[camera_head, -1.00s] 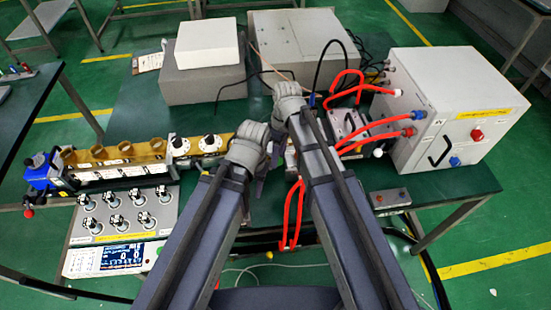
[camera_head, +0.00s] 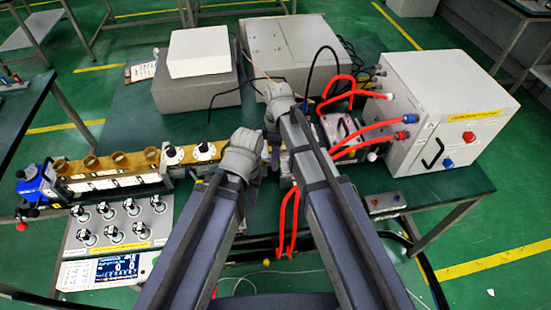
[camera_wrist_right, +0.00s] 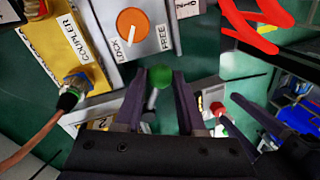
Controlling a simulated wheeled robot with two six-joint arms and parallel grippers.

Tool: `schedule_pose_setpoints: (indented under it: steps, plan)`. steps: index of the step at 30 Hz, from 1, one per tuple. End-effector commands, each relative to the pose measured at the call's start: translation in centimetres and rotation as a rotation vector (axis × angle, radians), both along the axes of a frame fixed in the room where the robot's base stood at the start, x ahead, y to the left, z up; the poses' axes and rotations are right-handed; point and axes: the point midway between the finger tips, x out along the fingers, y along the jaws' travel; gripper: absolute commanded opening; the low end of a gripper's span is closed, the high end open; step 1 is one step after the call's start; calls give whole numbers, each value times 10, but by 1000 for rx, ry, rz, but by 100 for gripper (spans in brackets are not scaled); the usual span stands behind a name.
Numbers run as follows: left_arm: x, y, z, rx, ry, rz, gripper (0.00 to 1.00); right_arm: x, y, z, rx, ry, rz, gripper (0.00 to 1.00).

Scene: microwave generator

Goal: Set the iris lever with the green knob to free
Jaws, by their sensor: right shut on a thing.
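In the right wrist view, the green knob (camera_wrist_right: 160,76) sits between the fingertips of my right gripper (camera_wrist_right: 160,84), which is shut on it. A short grey lever shaft (camera_wrist_right: 151,101) runs down from the knob. Just beyond is a light panel marked LOCK and FREE, with an orange dial (camera_wrist_right: 132,20); FREE is at the panel's right. The dial's white mark points down towards LOCK. In the head view, my right gripper (camera_head: 273,156) is beside the middle of the bench line and the knob is hidden. My left gripper (camera_head: 254,190) hangs left of it, its fingers unclear.
A yellow COUPLER block (camera_wrist_right: 62,45) with a cable connector (camera_wrist_right: 74,88) is left of the panel. Red tubes (camera_head: 350,142) run to the white cabinet (camera_head: 445,110) at right. A control box (camera_head: 120,222) with several knobs stands at front left.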

Motion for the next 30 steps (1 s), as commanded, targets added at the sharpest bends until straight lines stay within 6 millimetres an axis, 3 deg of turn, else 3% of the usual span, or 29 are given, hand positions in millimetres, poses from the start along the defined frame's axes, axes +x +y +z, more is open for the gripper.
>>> schedule_pose_setpoints:
  steps: [5,6,13,23,30]
  plan:
    - [0,0,0,0,0,0,50,1,0,0,-1,-2,1,0]
    - [0,0,0,0,0,0,50,1,0,0,-1,-2,1,42]
    - [0,0,0,0,0,0,50,1,0,0,-1,-1,-1,68]
    - [0,0,2,0,0,0,50,1,0,2,-1,-1,-1,68]
    - [0,0,19,0,0,0,50,4,-1,19,0,-1,-1,68]
